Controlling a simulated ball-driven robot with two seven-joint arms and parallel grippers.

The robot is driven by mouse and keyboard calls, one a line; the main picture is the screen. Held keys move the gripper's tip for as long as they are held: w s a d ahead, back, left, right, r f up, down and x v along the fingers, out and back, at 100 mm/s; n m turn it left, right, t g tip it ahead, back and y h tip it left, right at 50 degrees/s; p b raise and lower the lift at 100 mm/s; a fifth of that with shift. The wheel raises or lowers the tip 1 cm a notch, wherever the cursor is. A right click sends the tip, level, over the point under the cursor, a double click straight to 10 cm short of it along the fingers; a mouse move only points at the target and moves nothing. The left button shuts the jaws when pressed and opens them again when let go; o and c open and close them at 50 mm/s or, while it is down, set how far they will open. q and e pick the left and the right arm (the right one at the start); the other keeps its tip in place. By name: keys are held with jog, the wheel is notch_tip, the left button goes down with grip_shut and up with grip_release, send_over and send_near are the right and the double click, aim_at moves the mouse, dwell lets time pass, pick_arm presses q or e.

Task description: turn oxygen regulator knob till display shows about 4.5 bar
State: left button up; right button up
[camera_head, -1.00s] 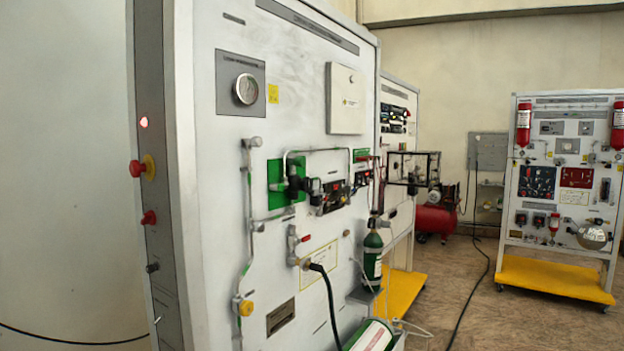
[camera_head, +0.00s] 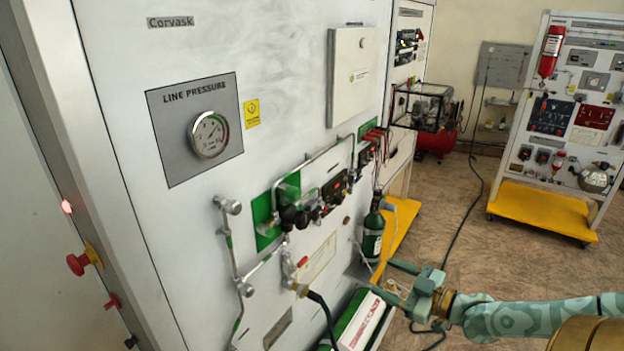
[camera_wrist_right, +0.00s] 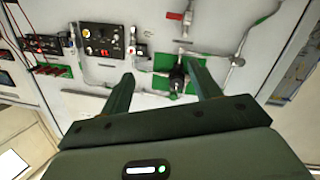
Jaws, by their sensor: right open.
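The black regulator knob (camera_head: 290,216) sits in front of a green plate (camera_head: 266,222) on the white panel, among grey pipes. A dark display unit (camera_head: 335,188) with a small red readout is to its right; its digits are too small to read. My right gripper (camera_head: 382,281) is lower right of the knob, in front of the panel and apart from it. In the right wrist view, my right gripper (camera_wrist_right: 160,72) is open and empty, and the black knob (camera_wrist_right: 178,78) appears beyond the fingers, nearer the right finger. My left gripper is not in view.
A line pressure gauge (camera_head: 209,135) is at upper left. A green bottle (camera_head: 373,235) stands by the panel near my right gripper, with a green and white cylinder (camera_head: 358,322) below. A black hose (camera_head: 326,318) hangs from the panel. Open floor lies to the right.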

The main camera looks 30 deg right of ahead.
pick_arm(q)
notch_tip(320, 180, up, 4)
jog(key=p, duration=0.2)
pick_arm(e)
jog(key=w+a+r+y, duration=0.25)
jog(key=a+r, duration=0.25)
jog(key=r, duration=0.6)
jog(key=b, duration=0.3)
send_near(306, 220)
jog(key=shift+n+t, duration=0.3)
jog(key=x, duration=0.4)
jog(key=b+x, duration=0.1)
jog(key=x, duration=0.4)
jog(key=shift+w+a+f, duration=0.1)
jog(key=shift+a+f, duration=0.1)
jog(key=shift+f, duration=0.05)
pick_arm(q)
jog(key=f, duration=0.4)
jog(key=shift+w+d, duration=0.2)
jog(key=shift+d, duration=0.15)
pick_arm(e)
jog(key=c, duration=1)
